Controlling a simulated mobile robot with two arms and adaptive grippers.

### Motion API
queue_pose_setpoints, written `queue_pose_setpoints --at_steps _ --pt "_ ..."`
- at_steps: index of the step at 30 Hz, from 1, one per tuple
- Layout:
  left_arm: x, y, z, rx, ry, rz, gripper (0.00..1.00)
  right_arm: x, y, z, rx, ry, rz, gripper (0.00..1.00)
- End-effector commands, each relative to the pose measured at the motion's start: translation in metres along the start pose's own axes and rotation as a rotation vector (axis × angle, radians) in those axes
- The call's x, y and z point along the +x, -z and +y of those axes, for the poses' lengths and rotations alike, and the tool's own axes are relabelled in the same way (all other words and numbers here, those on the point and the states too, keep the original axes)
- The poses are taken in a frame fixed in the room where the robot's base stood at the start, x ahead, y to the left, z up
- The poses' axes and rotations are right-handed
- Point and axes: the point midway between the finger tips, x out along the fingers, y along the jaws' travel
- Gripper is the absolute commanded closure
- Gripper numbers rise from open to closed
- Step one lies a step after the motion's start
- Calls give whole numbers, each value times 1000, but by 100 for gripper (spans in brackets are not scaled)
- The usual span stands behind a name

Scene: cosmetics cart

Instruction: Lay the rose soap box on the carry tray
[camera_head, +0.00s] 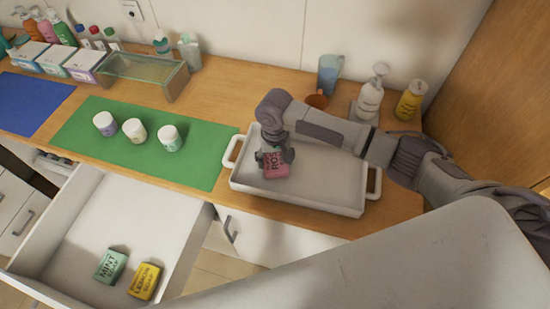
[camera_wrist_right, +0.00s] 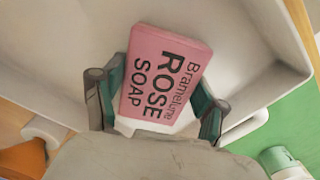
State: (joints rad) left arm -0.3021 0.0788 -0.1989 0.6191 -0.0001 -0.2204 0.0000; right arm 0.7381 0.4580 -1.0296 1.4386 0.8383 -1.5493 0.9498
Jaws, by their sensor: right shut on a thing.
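The pink rose soap box (camera_head: 275,170) is between the fingers of my right gripper (camera_head: 274,156), over the left part of the white carry tray (camera_head: 325,205). In the right wrist view, the rose soap box (camera_wrist_right: 168,75) shows its printed face, with a gripper finger on either side of it. My right gripper (camera_wrist_right: 157,105) is shut on it. The tray (camera_wrist_right: 60,40) fills the background behind the box. I cannot tell whether the box touches the tray floor. My left gripper is not in view.
A green mat (camera_head: 95,152) with three white jars lies left of the tray. An open drawer (camera_head: 90,215) below holds a mint soap box (camera_head: 110,266) and a lemon soap box (camera_head: 145,281). Bottles and a blue cup (camera_head: 329,74) stand behind the tray. The tray's right part is clear.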

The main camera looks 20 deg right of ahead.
Motion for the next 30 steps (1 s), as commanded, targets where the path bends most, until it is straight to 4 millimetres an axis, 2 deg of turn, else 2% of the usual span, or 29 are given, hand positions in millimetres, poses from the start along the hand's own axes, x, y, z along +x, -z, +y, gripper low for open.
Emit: queue_pose_setpoints --at_steps 2,3,6,16,20,23,30 --pt "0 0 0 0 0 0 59 2 0 0 0 0 -1 66" --pt "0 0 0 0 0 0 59 2 0 0 0 0 0 21" --pt "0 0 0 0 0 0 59 2 0 0 0 0 0 5" --pt "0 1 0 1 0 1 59 2 0 0 0 0 0 3" --pt "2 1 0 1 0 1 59 -5 1 0 0 1 2 3" --pt "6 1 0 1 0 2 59 -20 1 0 0 2 4 3" --pt "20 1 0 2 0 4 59 -71 1 -1 -1 3 4 3"
